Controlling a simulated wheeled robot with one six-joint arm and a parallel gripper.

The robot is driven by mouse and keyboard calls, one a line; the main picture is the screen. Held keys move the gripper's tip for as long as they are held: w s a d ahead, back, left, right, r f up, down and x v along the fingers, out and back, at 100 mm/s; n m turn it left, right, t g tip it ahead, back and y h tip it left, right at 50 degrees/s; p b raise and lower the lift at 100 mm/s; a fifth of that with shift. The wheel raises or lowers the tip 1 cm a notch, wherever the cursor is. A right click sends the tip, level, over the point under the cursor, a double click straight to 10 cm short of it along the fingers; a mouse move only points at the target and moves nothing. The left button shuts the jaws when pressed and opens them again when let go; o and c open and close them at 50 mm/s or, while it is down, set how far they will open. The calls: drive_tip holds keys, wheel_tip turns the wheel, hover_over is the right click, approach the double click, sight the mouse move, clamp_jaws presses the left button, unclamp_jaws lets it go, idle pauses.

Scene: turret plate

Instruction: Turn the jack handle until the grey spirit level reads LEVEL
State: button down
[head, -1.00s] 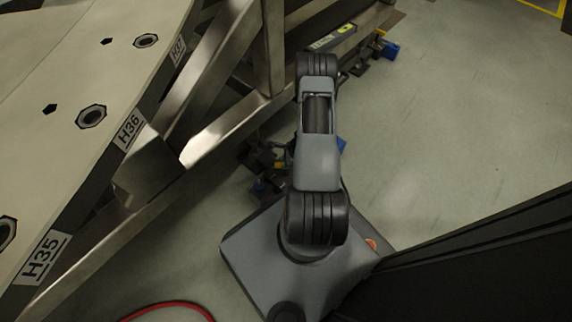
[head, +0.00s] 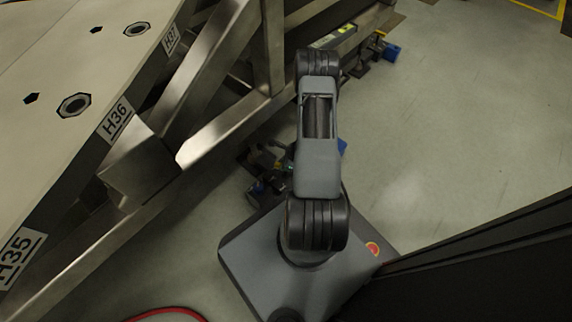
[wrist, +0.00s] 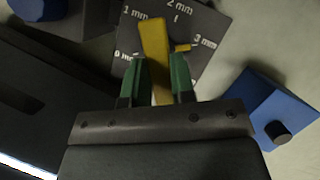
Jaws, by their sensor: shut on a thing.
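In the wrist view, my gripper (wrist: 160,82) has its two green fingertips on either side of a flat yellow jack handle (wrist: 155,50) and is shut on it. The handle stands over a dark dial plate (wrist: 205,28) marked 0 to 3 mm. A small yellow pointer (wrist: 183,47) shows between the 2 mm and 3 mm marks. In the head view, my arm hides the gripper and handle. A grey box with a yellow-green patch, perhaps the spirit level (head: 328,41), lies on the steel frame behind my arm. It is partly covered and its reading cannot be made out.
The pale turret plate (head: 60,75), labelled H35 to H37, and its steel frame (head: 225,130) fill the left. A blue block (wrist: 262,105) with a black knob stands right of the gripper. A dark panel (head: 480,260) stands at lower right. The floor (head: 450,120) to the right is clear.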

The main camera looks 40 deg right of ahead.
drive_tip(key=c, duration=1)
unclamp_jaws()
drive_tip(key=shift+o, duration=0.2)
drive_tip(key=p+v, duration=0.7)
drive_tip(key=v, duration=0.6)
drive_tip(key=shift+d+r, duration=0.15)
drive_tip(key=shift+r, duration=0.2)
drive_tip(key=shift+s, duration=0.15)
